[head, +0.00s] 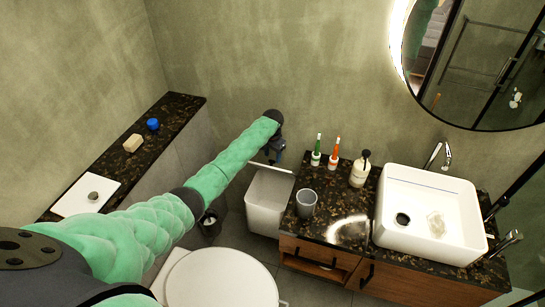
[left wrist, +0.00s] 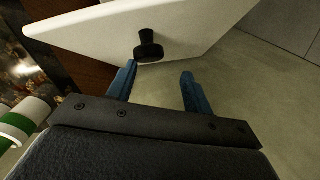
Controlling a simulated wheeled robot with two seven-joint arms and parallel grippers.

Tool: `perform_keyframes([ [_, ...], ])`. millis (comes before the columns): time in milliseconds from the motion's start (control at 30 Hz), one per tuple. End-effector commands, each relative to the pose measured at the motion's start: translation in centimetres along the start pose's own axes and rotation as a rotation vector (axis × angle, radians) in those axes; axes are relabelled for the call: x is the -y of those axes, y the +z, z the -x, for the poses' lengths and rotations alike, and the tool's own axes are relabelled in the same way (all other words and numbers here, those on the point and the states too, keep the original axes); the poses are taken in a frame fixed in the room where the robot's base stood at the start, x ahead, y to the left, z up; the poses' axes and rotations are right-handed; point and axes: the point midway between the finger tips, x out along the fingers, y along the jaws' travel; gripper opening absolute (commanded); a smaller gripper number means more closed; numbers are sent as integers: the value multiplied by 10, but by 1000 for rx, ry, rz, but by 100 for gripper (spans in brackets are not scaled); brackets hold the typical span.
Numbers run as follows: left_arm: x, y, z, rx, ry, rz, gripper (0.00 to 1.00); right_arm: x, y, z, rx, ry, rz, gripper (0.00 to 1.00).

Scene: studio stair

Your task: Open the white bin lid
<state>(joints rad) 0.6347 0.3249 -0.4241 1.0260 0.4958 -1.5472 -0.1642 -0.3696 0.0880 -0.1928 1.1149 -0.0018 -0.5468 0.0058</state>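The white bin (head: 265,219) stands on the floor between the toilet and the dark counter. Its lid (left wrist: 95,35) shows in the left wrist view as a white panel with a black knob (left wrist: 148,46). My left gripper (head: 277,157) is over the bin's back edge in the head view. In the left wrist view the left gripper (left wrist: 158,76) has its two blue fingers apart with nothing between them. The knob is just beyond the fingertips, nearer the left finger; I cannot tell whether they touch. How far the lid is raised is unclear. My right gripper is not in view.
The counter (head: 345,203) right of the bin holds a grey cup (head: 306,201), two toothbrush-like items (head: 334,153), a soap dispenser (head: 360,170) and a white basin (head: 425,213). The toilet (head: 220,280) is in front. A dark ledge (head: 172,118) is at left.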

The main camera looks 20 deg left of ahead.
Motion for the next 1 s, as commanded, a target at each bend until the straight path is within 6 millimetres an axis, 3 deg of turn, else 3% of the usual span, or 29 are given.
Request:
perform_keyframes([
  [367, -2, -1, 6, -2, 2, -2, 50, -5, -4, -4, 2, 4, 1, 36],
  [800, -2, -1, 66, -1, 0, -2, 50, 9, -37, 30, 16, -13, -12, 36],
  [1000, -3, -1, 78, 1, 1, -1, 50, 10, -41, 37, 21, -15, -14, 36],
])
